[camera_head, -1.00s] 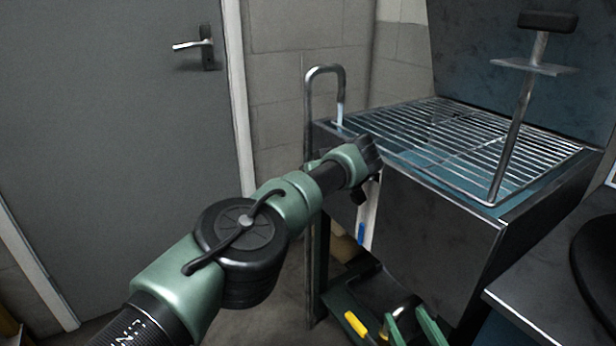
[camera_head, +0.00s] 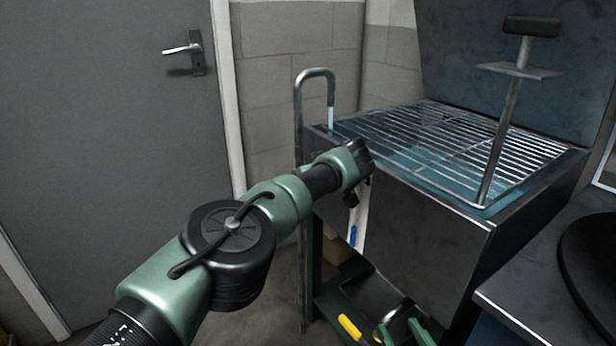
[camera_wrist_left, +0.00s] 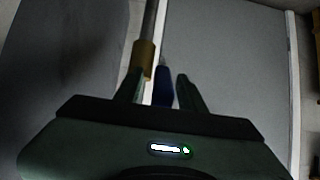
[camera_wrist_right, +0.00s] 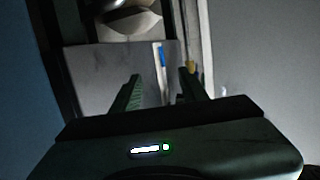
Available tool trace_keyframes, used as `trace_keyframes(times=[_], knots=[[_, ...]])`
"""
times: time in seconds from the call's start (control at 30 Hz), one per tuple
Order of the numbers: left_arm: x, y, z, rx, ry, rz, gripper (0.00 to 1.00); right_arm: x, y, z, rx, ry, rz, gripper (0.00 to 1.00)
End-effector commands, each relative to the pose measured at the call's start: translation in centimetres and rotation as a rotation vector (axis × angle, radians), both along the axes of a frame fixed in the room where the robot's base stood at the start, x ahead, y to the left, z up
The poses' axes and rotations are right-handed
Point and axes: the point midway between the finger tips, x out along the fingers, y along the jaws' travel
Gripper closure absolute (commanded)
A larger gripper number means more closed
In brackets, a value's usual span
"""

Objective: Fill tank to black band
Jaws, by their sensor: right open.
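The metal tank (camera_head: 428,235) stands at the right with a wire rack over bluish water. A bent spout pipe (camera_head: 301,110) hooks over its back left corner, and a pale stream runs from its end. A white gauge strip (camera_head: 361,212) on the tank front has a blue part (camera_head: 352,236) low on it; I cannot make out a black band. My left gripper (camera_wrist_left: 161,75) is open around a blue lever (camera_wrist_left: 163,88) beside a brass fitting (camera_wrist_left: 145,58); the head view hides it behind my arm. My right gripper (camera_head: 404,336) is open and empty, low before the tank.
A wire rack (camera_head: 450,145) and an upright handle (camera_head: 532,26) on a rod occupy the tank top. A dark table (camera_head: 520,290) is at the lower right. A yellow object (camera_head: 350,327) lies low under the tank. A grey door (camera_head: 100,130) is at the left.

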Motion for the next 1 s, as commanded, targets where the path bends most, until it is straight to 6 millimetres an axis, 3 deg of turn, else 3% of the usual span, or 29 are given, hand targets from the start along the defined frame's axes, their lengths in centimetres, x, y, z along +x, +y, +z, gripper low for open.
trace_keyframes(times=[0.3, 0.5, 0.7, 1.0], knots=[[-1.5, -0.9, 1.6, 0.002, 0.000, -0.003, 0.60, -3.2, -1.8, -5.8, -0.082, 0.341, -0.024, 0.56], [-3.4, -2.4, 3.2, 0.002, 0.000, -0.003, 0.60, -5.5, -2.7, -8.2, -0.117, 0.494, -0.035, 0.56], [-4.7, -3.4, 4.1, 0.000, 0.001, -0.001, 0.60, -6.9, -3.2, -9.5, -0.137, 0.582, -0.041, 0.56], [-4.9, -3.5, 4.2, 0.000, 0.001, -0.001, 0.60, -7.2, -3.3, -9.8, -0.140, 0.598, -0.042, 0.56]])
